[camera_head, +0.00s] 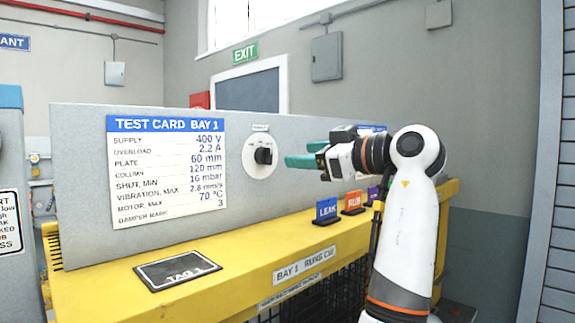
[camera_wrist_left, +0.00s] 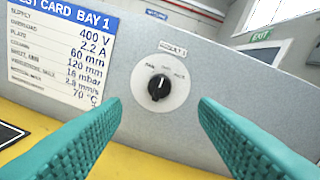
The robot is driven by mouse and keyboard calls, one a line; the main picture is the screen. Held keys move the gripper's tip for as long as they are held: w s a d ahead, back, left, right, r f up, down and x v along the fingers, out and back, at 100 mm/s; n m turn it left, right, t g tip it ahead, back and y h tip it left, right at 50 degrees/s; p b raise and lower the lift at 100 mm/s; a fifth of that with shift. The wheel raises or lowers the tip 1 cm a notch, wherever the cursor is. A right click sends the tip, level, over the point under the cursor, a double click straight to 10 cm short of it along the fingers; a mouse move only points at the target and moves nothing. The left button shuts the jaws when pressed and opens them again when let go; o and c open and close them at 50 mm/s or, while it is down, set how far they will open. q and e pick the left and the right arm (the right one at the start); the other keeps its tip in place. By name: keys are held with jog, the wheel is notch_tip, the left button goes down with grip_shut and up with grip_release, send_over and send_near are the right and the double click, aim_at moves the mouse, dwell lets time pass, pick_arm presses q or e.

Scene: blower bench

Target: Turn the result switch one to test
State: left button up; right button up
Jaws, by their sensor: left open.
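The result switch is a black knob (camera_head: 263,155) on a round white plate on the grey upright panel, right of the test card. In the left wrist view the knob (camera_wrist_left: 158,88) sits near the middle, under a label reading RESULT 1. Its white mark points about upward; the small position words around it are too small to read surely. My left gripper (camera_head: 303,154) is open and empty, to the right of the knob in the head view. In the wrist view its teal fingers (camera_wrist_left: 160,108) stand apart on either side of the knob, not touching it. My right gripper is not seen.
The test card (camera_head: 168,165) is on the panel left of the switch. A yellow bench ledge (camera_head: 235,250) runs below, with a dark TAG 1 plate (camera_head: 177,270). Blue LEAK (camera_head: 326,210) and orange RUB (camera_head: 353,202) signs stand near my arm. The ledge below the switch is clear.

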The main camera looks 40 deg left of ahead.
pick_arm(q)
jog(key=shift+s+d+r, duration=0.1)
jog(key=shift+d, duration=1.4)
